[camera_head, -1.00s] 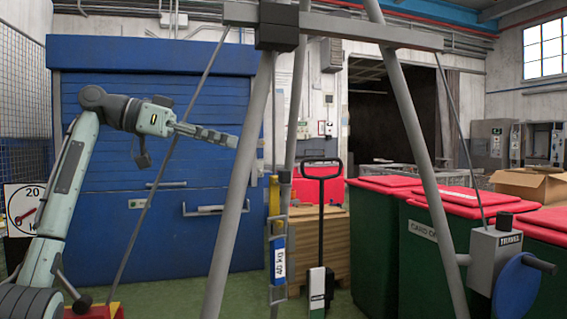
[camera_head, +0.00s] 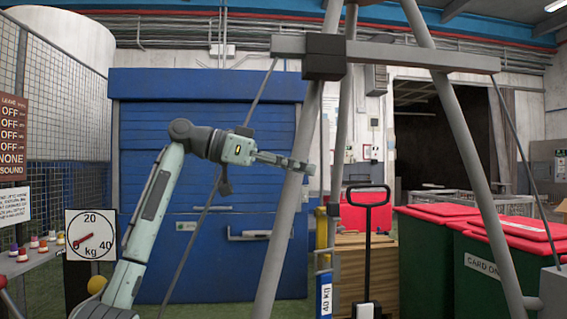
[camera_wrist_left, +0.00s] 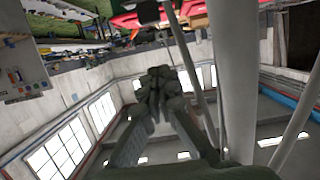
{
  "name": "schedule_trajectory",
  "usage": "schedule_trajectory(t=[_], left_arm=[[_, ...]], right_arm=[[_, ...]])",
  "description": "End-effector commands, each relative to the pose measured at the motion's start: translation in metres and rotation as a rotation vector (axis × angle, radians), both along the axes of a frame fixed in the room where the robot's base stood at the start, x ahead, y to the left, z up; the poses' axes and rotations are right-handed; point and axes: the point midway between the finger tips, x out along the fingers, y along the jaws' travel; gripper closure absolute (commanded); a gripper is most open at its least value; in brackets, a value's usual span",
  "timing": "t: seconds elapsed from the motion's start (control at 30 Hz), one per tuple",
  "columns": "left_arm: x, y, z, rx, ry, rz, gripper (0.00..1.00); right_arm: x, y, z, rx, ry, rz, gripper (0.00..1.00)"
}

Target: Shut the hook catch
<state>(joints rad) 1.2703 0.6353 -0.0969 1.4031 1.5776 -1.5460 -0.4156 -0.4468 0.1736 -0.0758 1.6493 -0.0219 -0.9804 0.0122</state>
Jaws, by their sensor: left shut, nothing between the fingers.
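I cannot clearly pick out the hook catch in either current view. My right gripper is not in view.
A grey frame with a crossbeam (camera_head: 400,54) and slanted legs stands ahead. A dial marked kg (camera_head: 91,234) and a shelf with small coloured weights (camera_head: 30,262) are at left. A pallet truck handle (camera_head: 367,230) and green bins with red lids (camera_head: 425,262) stand right.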

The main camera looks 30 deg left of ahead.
Motion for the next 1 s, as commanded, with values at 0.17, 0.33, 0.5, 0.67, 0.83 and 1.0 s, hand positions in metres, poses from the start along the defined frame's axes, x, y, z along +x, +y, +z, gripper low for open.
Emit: schedule_trajectory(t=[0.17, 0.33, 0.5, 0.67, 0.83, 1.0], left_arm=[[0.021, -0.032, -0.008, 0.000, 0.000, -0.002, 1.00], [0.021, -0.031, -0.036, 0.000, 0.003, 0.002, 1.00], [0.021, -0.031, -0.047, 0.001, 0.000, 0.001, 1.00], [0.021, -0.031, -0.049, 0.000, 0.000, 0.001, 1.00], [0.021, -0.030, -0.049, 0.000, 0.000, 0.001, 1.00], [0.020, -0.031, -0.050, 0.009, -0.014, 0.001, 1.00]], right_arm=[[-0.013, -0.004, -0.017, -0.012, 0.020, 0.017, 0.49], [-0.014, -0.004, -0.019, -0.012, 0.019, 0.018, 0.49], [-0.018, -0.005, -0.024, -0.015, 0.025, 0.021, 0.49], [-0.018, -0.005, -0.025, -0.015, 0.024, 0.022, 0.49], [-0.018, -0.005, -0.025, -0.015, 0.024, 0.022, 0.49], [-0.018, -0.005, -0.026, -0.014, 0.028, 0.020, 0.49]])
